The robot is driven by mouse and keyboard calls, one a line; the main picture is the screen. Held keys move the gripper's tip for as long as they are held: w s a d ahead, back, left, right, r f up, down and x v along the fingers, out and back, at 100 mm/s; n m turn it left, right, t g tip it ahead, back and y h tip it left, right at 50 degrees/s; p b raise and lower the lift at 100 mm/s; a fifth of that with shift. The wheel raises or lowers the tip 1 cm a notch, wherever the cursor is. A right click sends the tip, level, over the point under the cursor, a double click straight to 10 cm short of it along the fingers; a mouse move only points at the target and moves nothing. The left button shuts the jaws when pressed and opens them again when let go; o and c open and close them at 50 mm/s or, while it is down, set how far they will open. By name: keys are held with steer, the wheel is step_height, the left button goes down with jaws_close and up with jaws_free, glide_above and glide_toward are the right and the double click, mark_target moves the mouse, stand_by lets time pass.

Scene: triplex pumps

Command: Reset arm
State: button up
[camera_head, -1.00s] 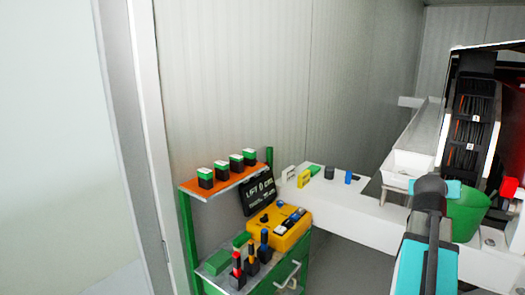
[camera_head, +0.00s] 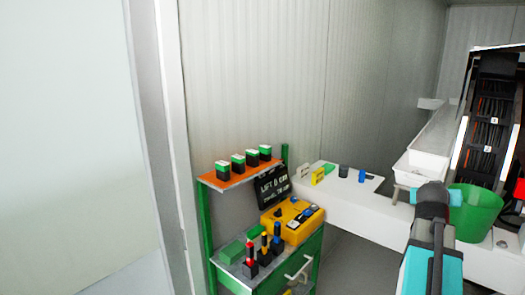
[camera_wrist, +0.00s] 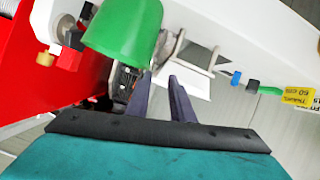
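My arm (camera_head: 433,245), teal and grey, reaches up from the bottom right of the head view. Its gripper end is not clearly visible there. In the wrist view, my gripper (camera_wrist: 160,80) shows two dark fingers standing apart with nothing between them. Beyond the fingertips is a pale tray-like part, and the green bucket (camera_wrist: 125,30) is just up and left of them. No object is held.
A green cart (camera_head: 265,270) with an orange shelf (camera_head: 238,178), several green-topped blocks and a yellow box (camera_head: 290,220) stands left of my arm. A white bench (camera_head: 400,208) carries small parts. The green bucket (camera_head: 475,212) is close right of my arm. A door frame (camera_head: 165,130) is at left.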

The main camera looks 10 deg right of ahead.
steer(key=w+a+f+n+y, duration=0.15)
steer(key=w+a+f, duration=0.25)
steer(key=a+f, duration=0.55)
steer(key=w+a+f+n+g+y, duration=0.15)
steer(key=w+a+f, duration=0.35)
steer(key=f, duration=0.7)
steer(key=w+a+f+n+y, duration=0.1)
steer(key=w+a+f+y, duration=0.2)
steer(key=a+f, duration=0.65)
steer(key=s+a+f+n+g+y, duration=0.25)
steer(key=a+f, duration=0.65)
steer(key=f, duration=0.5)
steer(key=s+a+f+n+g+y, duration=0.1)
steer(key=s+a+f+g, duration=0.2)
steer(key=s+a+f, duration=1.45)
steer(key=s+a+f+g, duration=0.2)
steer(key=s+f+g, duration=0.1)
steer(key=s, duration=0.6)
steer(key=s+a+f+g+y+b, duration=0.1)
steer(key=s+a+f+g, duration=0.2)
steer(key=s, duration=0.6)
steer(key=shift+s+n, duration=0.2)
steer(key=shift+n, duration=0.25)
steer(key=shift+y, duration=0.25)
